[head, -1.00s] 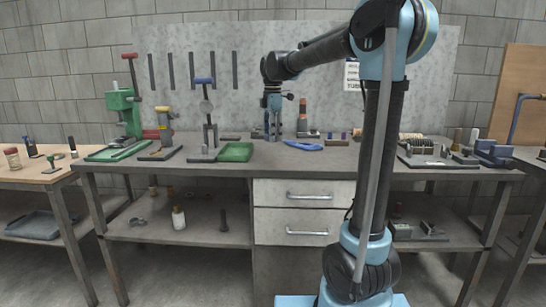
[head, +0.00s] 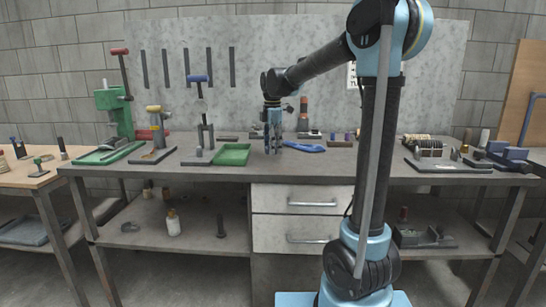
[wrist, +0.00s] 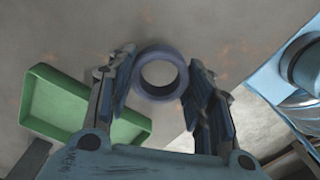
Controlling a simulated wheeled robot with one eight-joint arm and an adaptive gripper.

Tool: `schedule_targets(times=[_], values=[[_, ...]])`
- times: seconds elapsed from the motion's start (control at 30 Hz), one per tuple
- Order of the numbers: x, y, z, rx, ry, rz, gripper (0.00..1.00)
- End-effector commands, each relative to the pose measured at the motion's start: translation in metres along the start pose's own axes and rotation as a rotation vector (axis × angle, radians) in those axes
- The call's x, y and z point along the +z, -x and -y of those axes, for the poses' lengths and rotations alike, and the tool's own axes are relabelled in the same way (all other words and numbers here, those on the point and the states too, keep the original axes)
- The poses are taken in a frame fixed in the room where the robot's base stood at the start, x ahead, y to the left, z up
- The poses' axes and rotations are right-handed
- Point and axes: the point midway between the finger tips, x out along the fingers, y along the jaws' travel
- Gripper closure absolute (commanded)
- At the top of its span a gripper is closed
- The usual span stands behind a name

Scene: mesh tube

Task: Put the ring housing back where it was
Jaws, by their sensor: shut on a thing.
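The ring housing (wrist: 162,73) is a dark blue-grey ring with an open middle. In the wrist view it sits between the two fingers of my gripper (wrist: 160,88), which are shut on its sides near the fingertips. The grey bench top shows behind it and through its hole. In the head view my gripper (head: 273,148) points down over the bench, right of the green tray. The ring is too small to make out there, and I cannot tell how far it is from the bench top.
The green tray (head: 233,154) is left of my gripper; it also shows in the wrist view (wrist: 90,104). A blue object (head: 306,146) lies just right. Presses (head: 115,112) stand at the left, and a dark plate with parts (head: 448,164) at the right. The bench's front middle is clear.

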Motion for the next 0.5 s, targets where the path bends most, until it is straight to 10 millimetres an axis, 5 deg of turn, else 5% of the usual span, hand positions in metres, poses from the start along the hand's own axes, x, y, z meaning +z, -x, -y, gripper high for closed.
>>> schedule_targets(times=[0.27,0.5], values=[[0.0,-0.034,0.0,0.0,0.0,0.0,0.91],[0.0,-0.037,0.0,0.0,0.0,0.0,0.91]])
